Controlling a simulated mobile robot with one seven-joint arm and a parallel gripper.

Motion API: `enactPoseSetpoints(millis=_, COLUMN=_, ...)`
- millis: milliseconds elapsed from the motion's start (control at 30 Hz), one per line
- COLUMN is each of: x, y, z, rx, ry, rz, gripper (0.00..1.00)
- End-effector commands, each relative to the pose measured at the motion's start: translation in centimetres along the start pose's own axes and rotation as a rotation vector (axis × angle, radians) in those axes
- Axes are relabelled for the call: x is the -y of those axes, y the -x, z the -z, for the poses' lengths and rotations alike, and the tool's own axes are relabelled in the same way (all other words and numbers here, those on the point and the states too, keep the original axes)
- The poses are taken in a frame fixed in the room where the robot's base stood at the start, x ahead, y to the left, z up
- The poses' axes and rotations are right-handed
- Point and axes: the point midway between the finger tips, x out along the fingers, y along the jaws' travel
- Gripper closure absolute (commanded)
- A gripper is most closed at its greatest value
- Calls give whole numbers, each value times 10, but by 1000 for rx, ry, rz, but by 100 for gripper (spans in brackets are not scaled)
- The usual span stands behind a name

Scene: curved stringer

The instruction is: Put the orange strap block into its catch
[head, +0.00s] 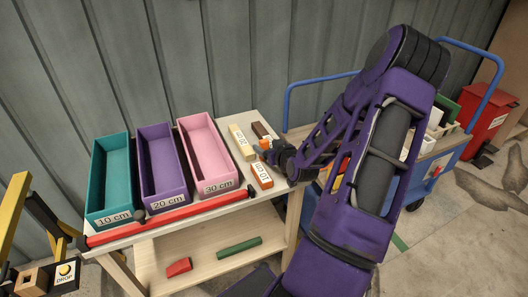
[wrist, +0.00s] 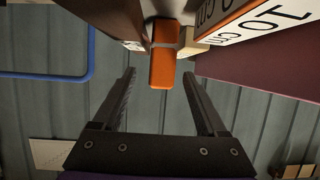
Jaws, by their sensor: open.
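An orange block (wrist: 163,70) with a grey band around it shows in the wrist view, at the gap between my fingertips. My gripper (wrist: 159,78) is open, one finger on each side of that block; no contact shows. In the head view a small orange piece (head: 264,143) at my gripper tip (head: 270,152) looks like the same block. A larger orange-sided block (head: 262,175) with a white 10 cm label lies on the table just in front; it also shows in the wrist view (wrist: 268,20). I cannot tell which thing is the catch.
Teal (head: 110,180), purple (head: 163,163) and pink (head: 207,150) bins, marked 10, 20 and 30 cm, stand on the table behind a red bar (head: 165,217). A cream block (head: 242,142) and brown block (head: 264,130) lie close by. A blue-framed cart (head: 440,150) stands right.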

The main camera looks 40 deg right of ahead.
Motion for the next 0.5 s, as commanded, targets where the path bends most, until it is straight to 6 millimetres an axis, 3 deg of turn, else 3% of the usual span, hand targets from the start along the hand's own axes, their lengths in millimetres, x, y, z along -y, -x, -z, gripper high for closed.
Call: enactPoseSetpoints(millis=500, x=2, y=-54, z=7, rx=0, ry=0, rz=1, gripper=25)
